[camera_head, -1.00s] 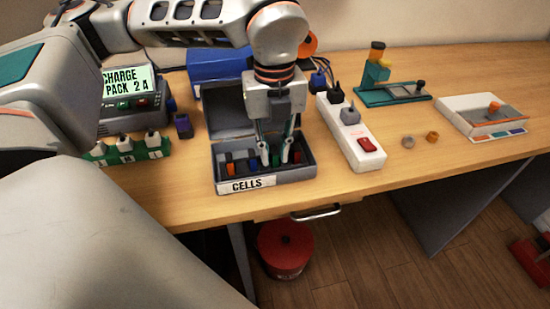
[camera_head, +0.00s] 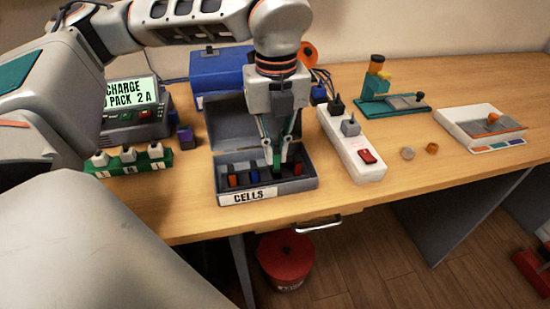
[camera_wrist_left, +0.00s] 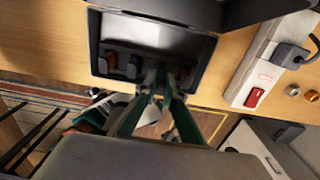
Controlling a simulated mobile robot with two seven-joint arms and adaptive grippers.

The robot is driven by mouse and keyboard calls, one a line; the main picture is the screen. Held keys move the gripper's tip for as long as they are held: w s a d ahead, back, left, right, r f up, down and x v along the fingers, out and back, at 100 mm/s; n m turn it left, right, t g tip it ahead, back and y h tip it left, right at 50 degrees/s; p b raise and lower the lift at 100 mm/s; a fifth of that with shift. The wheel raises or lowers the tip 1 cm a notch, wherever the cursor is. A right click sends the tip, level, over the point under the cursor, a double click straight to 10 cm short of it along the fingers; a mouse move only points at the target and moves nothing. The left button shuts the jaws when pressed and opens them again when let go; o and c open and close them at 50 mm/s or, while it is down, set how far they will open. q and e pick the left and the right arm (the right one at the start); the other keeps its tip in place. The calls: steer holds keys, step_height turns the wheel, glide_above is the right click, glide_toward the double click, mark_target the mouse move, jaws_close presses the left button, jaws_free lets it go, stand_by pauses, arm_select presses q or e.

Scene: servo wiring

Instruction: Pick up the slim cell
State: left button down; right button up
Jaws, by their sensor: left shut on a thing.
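The open grey box labelled CELLS (camera_head: 306,184) stands near the front edge of the table, its lid leaning back. My left gripper (camera_head: 277,158) points down over the right half of the box. My right gripper is not in view.
Other orange and blue cells (camera_head: 232,180) stand in the box. A white power strip (camera_head: 349,148) with a red switch is close on the right. A charger (camera_head: 135,110) and a green rack (camera_head: 130,163) stand left. Bare tabletop lies in front of the strip's right side.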

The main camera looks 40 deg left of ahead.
mark_target(276, 148)
arm_select(q)
step_height(276, 148, up, 17)
steer(key=p, duration=0.2)
steer(key=shift+f, duration=0.2)
